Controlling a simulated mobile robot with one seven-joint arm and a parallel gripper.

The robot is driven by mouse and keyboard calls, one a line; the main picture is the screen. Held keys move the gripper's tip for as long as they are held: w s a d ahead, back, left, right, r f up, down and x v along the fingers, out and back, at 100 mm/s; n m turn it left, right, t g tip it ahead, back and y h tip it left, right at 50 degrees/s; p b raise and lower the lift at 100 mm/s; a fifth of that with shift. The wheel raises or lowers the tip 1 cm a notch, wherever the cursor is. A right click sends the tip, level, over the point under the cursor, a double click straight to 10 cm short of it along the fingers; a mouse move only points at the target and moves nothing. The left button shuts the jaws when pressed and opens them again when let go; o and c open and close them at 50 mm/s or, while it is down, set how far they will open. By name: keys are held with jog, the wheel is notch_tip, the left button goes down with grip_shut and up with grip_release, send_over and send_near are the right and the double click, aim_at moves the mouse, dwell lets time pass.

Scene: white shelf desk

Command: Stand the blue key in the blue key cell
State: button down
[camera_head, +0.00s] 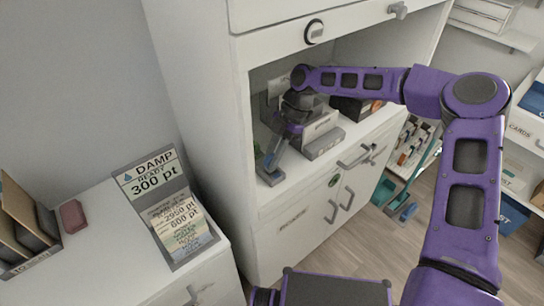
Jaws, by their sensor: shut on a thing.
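My gripper (286,134) reaches into the open bay of the white shelf desk, fingers pointing down and to the left. It is shut on a slim blue piece, which looks like the blue key (275,155). The key slants down from the fingers over a grey holder (269,177) at the bay's left front edge. I cannot tell whether the key's lower end is inside a cell or just above it. My wrist hides part of the bay, and no cell can be clearly made out as the blue key cell.
A grey block with a pale card (323,138) stands just right of my gripper. A dark box (352,109) is deeper right. The bay's side walls and top are close around my arm.

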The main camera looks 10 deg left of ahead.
jog(key=shift+f+b, duration=0.5)
jog(key=shift+f, duration=0.4)
jog(key=c, duration=0.7)
grip_release()
jog(key=shift+c, duration=0.2)
jog(key=v, duration=0.7)
jog(key=shift+r, duration=0.25)
jog(key=shift+d, duration=0.1)
